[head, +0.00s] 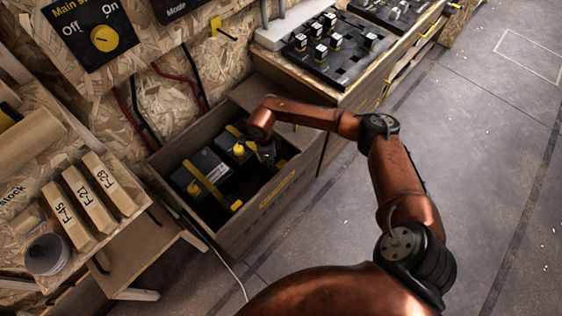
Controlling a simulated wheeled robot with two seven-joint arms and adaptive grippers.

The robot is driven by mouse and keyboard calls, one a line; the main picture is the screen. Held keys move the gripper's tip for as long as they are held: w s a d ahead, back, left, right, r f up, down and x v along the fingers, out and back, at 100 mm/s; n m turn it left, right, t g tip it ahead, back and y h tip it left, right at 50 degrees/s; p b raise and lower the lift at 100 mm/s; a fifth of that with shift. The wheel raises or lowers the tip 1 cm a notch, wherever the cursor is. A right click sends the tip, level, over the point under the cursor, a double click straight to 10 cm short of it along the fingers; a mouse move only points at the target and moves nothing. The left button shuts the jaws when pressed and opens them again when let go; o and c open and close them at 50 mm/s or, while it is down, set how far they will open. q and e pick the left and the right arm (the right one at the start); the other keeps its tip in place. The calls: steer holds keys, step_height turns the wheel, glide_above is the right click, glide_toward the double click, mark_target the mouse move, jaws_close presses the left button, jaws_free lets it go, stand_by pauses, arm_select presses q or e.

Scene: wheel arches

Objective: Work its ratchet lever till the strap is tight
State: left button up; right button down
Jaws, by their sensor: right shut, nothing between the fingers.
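A wooden crate (243,243) stands against the chipboard wall and holds dark box-like units (186,178). A yellow strap (207,181) runs across the near unit and ends in a small yellow piece (236,205) by the crate's front. A second yellow strap (234,131) crosses the other unit, partly behind my arm. My right gripper (268,160) points down into the crate at the second unit, beside a small yellow part (281,164). It is shut and looks empty. I cannot make out the ratchet lever or whether the fingers touch it. My left gripper is out of view.
A bench with a black panel of switches (325,50) stands right of the crate. A shelf with labelled wooden blocks (84,200) and a round tin (46,254) is at left. A switch board (88,36) hangs above. Open floor (480,120) lies at right.

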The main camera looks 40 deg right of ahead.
mark_target(278, 164)
step_height(278, 164, up, 12)
steer(key=shift+w+a+f, duration=0.15)
steer(key=shift+w+a, duration=0.2)
steer(key=shift+a, duration=0.1)
stand_by(0.4)
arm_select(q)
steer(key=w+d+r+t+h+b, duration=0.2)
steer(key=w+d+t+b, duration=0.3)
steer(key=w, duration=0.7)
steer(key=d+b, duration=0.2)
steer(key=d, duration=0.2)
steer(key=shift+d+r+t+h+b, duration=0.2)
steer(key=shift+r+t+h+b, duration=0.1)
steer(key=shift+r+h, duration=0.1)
arm_select(e)
steer(key=d, duration=0.1)
steer(key=s+d+f, duration=0.1)
steer(key=s+d, duration=0.1)
steer(key=shift+s+f, duration=0.1)
steer(key=shift+f, duration=0.15)
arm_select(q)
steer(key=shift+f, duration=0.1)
